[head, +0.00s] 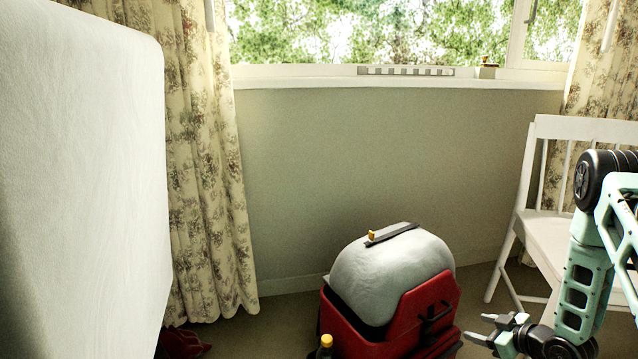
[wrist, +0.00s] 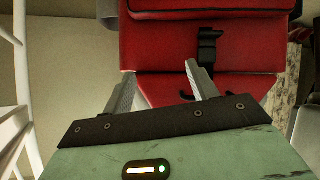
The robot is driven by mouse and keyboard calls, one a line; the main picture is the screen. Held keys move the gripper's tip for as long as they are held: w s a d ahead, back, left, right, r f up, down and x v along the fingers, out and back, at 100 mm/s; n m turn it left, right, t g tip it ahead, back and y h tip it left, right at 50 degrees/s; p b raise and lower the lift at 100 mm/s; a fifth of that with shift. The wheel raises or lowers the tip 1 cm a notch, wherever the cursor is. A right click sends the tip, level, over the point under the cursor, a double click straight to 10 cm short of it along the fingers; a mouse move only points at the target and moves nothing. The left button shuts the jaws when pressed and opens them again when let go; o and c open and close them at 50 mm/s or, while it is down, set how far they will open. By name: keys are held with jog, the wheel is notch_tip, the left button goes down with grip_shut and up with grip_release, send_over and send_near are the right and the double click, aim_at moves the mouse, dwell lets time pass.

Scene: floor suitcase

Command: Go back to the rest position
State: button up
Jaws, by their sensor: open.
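My gripper (head: 487,329) is at the lower right in the head view, low down to the right of the red suitcase (head: 411,310). Its two fingers stand apart with nothing between them; they also show in the wrist view (wrist: 158,85). The suitcase fills the top middle of the wrist view (wrist: 160,45), with its black buckle ahead of the fingers. A white rounded bundle (head: 385,275) bulges out of the suitcase, and a dark flat bar with a yellow end lies on top of it. I cannot tell the exact gap between fingers and suitcase.
A white bench (head: 545,225) stands at the right, close behind my arm. A large white surface (head: 80,170) blocks the left side. A yellow-capped bottle (head: 325,346) stands at the suitcase's front left. A dark red item (head: 183,343) lies by the curtain (head: 205,200).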

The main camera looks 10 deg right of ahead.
jog(key=s+a+r+m+g+h, duration=0.1)
jog(key=a+r+m+g+h, duration=0.2)
jog(key=r, duration=0.7)
jog(key=s+a+r+m+g+h, duration=0.1)
jog(key=a+r+g, duration=0.1)
jog(key=a+r, duration=0.55)
jog(key=s+a+r+n+g+p, duration=0.2)
jog(key=s+a+r, duration=0.4)
jog(key=s+a, duration=0.3)
jog(key=s+a+r+n+g+y+p, duration=0.1)
jog(key=s+a+r+n+g+p, duration=0.1)
jog(key=s+a+r, duration=0.5)
jog(key=s+a+r+n+g+p, duration=0.2)
jog(key=s+a+r, duration=0.2)
jog(key=s+a, duration=0.6)
notch_tip(320, 180, up, 37)
jog(key=p, duration=3.7)
jog(key=shift+w+d, duration=0.2)
jog(key=shift+w, duration=0.15)
